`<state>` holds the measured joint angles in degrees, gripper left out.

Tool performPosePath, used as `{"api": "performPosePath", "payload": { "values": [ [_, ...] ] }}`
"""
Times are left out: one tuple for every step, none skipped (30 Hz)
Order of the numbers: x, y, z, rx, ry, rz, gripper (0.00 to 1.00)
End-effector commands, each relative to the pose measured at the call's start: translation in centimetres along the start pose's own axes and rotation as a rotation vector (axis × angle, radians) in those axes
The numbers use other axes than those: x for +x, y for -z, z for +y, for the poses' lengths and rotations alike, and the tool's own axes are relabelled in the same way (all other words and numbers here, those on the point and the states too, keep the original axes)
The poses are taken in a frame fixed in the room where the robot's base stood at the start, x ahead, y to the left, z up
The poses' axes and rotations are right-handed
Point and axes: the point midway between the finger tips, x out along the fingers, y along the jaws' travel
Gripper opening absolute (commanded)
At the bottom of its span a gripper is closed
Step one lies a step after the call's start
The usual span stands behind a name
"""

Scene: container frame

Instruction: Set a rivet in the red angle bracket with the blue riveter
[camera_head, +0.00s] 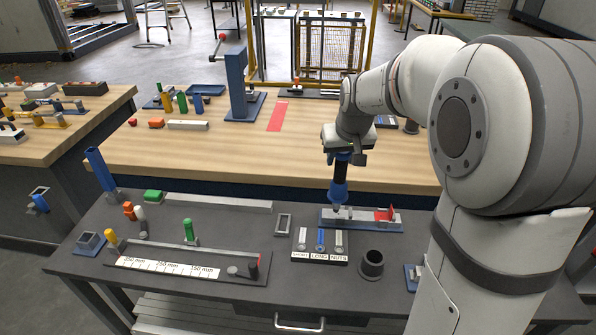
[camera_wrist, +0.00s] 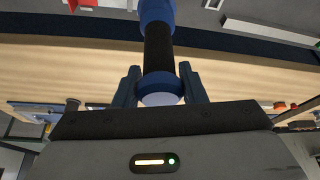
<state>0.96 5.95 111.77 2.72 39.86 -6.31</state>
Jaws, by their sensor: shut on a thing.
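My gripper (camera_head: 343,157) is shut on the blue riveter (camera_head: 340,176), which has a black middle and hangs upright, nose down. In the wrist view the riveter (camera_wrist: 158,45) runs away from between my two dark blue fingers (camera_wrist: 160,88). Its nose is over the left part of a blue fixture (camera_head: 398,227); I cannot tell whether it touches. The red angle bracket (camera_head: 384,214) is on the fixture's right part, to the right of the riveter. The rivet and the bracket's hole are too small to make out.
A labelled tray (camera_head: 320,258) with short, long and nuts slots lies in front of the fixture. A dark round cup (camera_head: 371,264) stands right of it. A ruler board (camera_head: 187,262) is at left. The wooden bench (camera_head: 240,155) lies behind; my arm hides the right side.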

Motion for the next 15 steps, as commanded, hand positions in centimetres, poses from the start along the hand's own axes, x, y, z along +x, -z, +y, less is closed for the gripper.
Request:
{"api": "performPosePath", "payload": {
  "values": [
    [-0.1,0.0,0.2,0.003,-0.001,0.002,0.10],
    [-0.1,0.0,0.1,0.001,-0.001,0.002,0.10],
    [-0.1,-0.2,-0.3,-0.007,0.003,0.002,0.10],
    [-0.1,-0.4,-0.9,-0.016,0.007,0.002,0.10],
    [-0.1,-0.6,-1.6,-0.030,0.013,0.002,0.10],
    [-0.1,-1.0,-2.7,-0.052,0.022,0.002,0.10],
    [-0.2,-1.3,-3.7,-0.071,0.030,0.003,0.10],
    [-0.3,-1.7,-4.6,-0.089,0.038,0.003,0.10],
    [-0.4,-2.2,-5.8,-0.114,0.048,0.002,0.10],
    [-0.5,-2.5,-6.6,-0.131,0.055,0.003,0.10],
    [-0.6,-2.9,-7.4,-0.147,0.062,0.003,0.10],
    [-0.6,-3.3,-8.3,-0.166,0.069,0.002,0.10],
    [-0.7,-3.6,-8.8,-0.177,0.074,0.002,0.10],
    [-0.8,-3.8,-9.2,-0.187,0.078,0.002,0.10],
    [-0.8,-4.0,-9.6,-0.196,0.082,0.002,0.10]
  ]
}}
